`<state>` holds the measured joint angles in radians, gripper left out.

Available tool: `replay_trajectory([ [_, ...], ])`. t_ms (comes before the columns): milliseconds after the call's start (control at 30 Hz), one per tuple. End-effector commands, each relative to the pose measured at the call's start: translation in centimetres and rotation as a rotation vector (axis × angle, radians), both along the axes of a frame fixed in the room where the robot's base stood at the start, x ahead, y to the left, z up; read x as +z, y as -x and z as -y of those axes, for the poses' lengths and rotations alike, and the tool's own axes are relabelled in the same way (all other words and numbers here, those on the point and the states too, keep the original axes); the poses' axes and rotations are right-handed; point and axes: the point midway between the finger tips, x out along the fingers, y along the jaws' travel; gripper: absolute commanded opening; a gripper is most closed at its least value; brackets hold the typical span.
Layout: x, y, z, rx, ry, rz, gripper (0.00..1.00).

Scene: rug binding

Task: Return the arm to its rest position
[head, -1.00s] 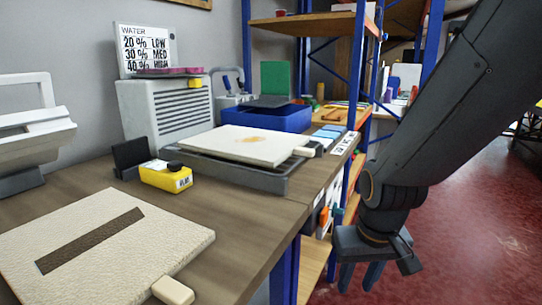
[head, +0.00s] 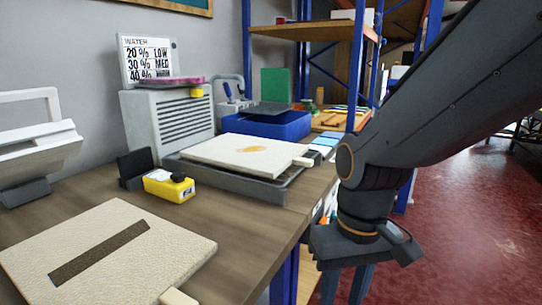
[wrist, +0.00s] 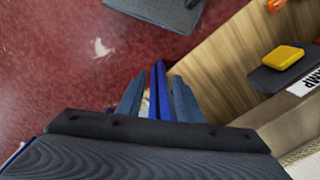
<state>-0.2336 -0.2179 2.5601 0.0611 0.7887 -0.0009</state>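My arm (head: 440,110) reaches in from the upper right in the head view and bends down at the wrist. My gripper (head: 345,286) hangs pointing down, beside the right edge of the workbench (head: 250,225) and over the red floor. Its two fingers stand apart with nothing held between them. In the wrist view the fingers of my gripper (wrist: 156,98) also show apart, with a blue upright seen between them. The fingertips are low in the head view, near its bottom edge.
On the bench are a beige textured panel (head: 190,262) with a dark strip, a yellow device (head: 168,187), a grey tray (head: 240,187) with a cream slab, and a blue bin (head: 265,125). Blue shelving (head: 357,80) stands behind. The red floor (head: 470,230) at right is open.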

Motion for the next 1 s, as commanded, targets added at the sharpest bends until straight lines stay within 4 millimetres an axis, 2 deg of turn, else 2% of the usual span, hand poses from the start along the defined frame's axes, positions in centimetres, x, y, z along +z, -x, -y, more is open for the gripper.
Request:
replay_trajectory([
  [267, 3.1, 0.0, 2.3, -0.069, 0.014, -0.004, 0.33],
  [400, 5.1, 0.1, 4.1, -0.118, 0.025, -0.005, 0.33],
  [600, 6.9, 0.3, 6.3, -0.174, 0.035, -0.007, 0.33],
  [800, 7.4, 0.4, 7.3, -0.197, 0.040, -0.006, 0.33],
  [1000, 7.3, 0.4, 7.4, -0.200, 0.040, -0.006, 0.33],
])
